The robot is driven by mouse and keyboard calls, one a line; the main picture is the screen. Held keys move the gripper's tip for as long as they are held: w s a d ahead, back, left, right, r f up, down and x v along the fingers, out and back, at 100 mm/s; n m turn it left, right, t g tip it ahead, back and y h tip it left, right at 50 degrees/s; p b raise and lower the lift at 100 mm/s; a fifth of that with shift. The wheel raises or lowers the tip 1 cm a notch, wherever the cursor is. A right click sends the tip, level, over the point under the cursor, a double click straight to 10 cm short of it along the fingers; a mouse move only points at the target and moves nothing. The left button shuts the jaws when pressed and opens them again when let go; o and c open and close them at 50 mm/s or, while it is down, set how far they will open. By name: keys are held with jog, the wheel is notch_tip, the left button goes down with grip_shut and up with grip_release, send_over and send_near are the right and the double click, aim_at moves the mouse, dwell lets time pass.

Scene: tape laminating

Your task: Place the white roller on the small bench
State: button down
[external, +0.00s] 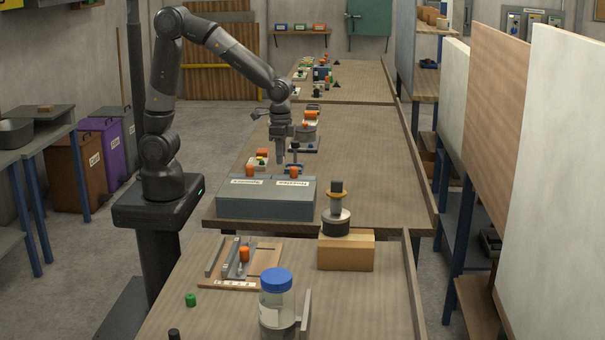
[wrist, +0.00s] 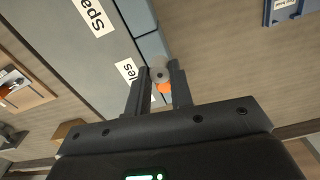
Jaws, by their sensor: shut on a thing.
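My gripper (external: 280,158) hangs over the far end of the grey box in the external view. In the wrist view its two dark fingers (wrist: 161,76) are shut on a small pale grey round piece (wrist: 160,73) with a dark centre, which looks like the end of the white roller. An orange part (wrist: 167,90) shows just below it; I cannot tell whether it belongs to the roller. The roller is not clear in the external view.
The labelled grey box (external: 265,205) stands below my gripper, with orange knobs on it. A tan block (external: 346,255) carries a dark round tool (external: 336,222). A blue-capped jar (external: 277,300) stands on the near table. The middle table is clear at right.

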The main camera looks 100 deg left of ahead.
jog(key=w+d+m, duration=0.1)
jog(key=d, duration=0.4)
jog(key=w+d+m, duration=0.1)
jog(key=d+m, duration=0.1)
jog(key=d, duration=0.3)
jog(key=w+d+r+m, duration=0.1)
jog(key=w+d+m, duration=0.1)
jog(key=d, duration=0.4)
jog(key=shift+d, duration=0.1)
jog(key=s+d+m, duration=0.3)
jog(key=s+d, duration=0.1)
jog(key=d, duration=0.7)
jog(key=s+d+m, duration=0.3)
jog(key=s+d, duration=0.1)
jog(key=d, duration=0.7)
jog(key=s+d+m, duration=0.3)
jog(key=d, duration=0.8)
jog(key=s+d+f+m, duration=0.1)
jog(key=s+d+m, duration=0.4)
jog(key=s+d, duration=1.1)
send_over(187, 314)
notch_tip(187, 314, down, 7)
jog(key=shift+d+r, duration=0.1)
jog(key=shift+r, duration=0.05)
jog(key=shift+w+f, duration=0.1)
jog(key=shift+f, duration=1.85)
jog(key=shift+f, duration=0.1)
jog(key=c, duration=1.3)
grip_release()
